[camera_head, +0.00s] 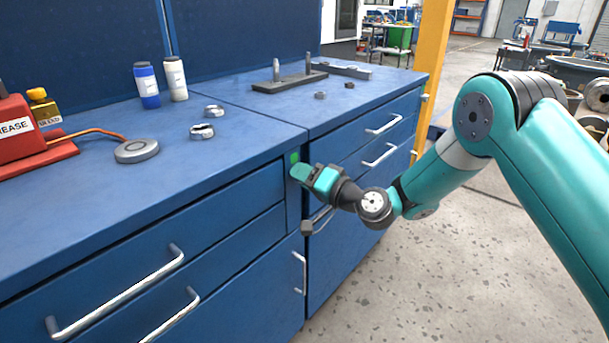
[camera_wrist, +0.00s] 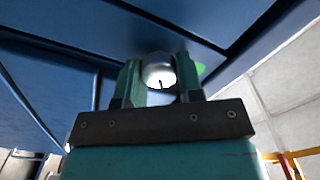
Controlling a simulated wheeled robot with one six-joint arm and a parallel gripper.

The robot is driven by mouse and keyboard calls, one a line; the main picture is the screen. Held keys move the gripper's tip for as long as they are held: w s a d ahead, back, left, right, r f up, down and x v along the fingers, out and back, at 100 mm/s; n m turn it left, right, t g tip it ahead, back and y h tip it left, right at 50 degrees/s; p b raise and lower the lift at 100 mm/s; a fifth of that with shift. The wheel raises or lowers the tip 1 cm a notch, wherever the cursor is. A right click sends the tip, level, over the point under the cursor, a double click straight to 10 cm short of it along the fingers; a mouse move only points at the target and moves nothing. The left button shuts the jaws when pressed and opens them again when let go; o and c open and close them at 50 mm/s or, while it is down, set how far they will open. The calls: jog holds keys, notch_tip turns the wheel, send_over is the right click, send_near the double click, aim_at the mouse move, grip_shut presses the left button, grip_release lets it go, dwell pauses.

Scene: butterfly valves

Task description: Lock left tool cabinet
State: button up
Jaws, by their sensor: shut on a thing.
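The left tool cabinet (camera_head: 232,205) is blue, with silver bar handles on its drawers, and fills the left of the head view. A small green patch (camera_head: 294,157) shows at the upper right of its front, and green (camera_wrist: 200,68) also shows beside the fingers in the wrist view. My gripper (camera_head: 299,174) is at the cabinet's front just below the green patch. In the wrist view my gripper (camera_wrist: 160,78) has its two fingers on either side of a round silver lock knob (camera_wrist: 158,73) with a dark mark and is shut on it. The head view hides the knob behind the gripper.
A second blue cabinet (camera_head: 345,235) with drawers adjoins on the right. On the worktop are a red grease unit (camera_head: 18,125), a blue-and-white bottle (camera_head: 147,86), a white bottle (camera_head: 175,80) and metal rings (camera_head: 202,131). Open floor (camera_head: 470,260) lies to the right.

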jog(key=shift+d+f+m+p, duration=0.1)
jog(key=shift+m+p, duration=0.95)
jog(key=shift+m, duration=2.55)
jog(key=o, duration=0.9)
jog(key=b+v, duration=1.4)
jog(key=v, duration=0.3)
jog(key=shift+s+d+f+b, duration=0.1)
jog(key=shift+s+d+b, duration=0.05)
jog(key=shift+b, duration=0.15)
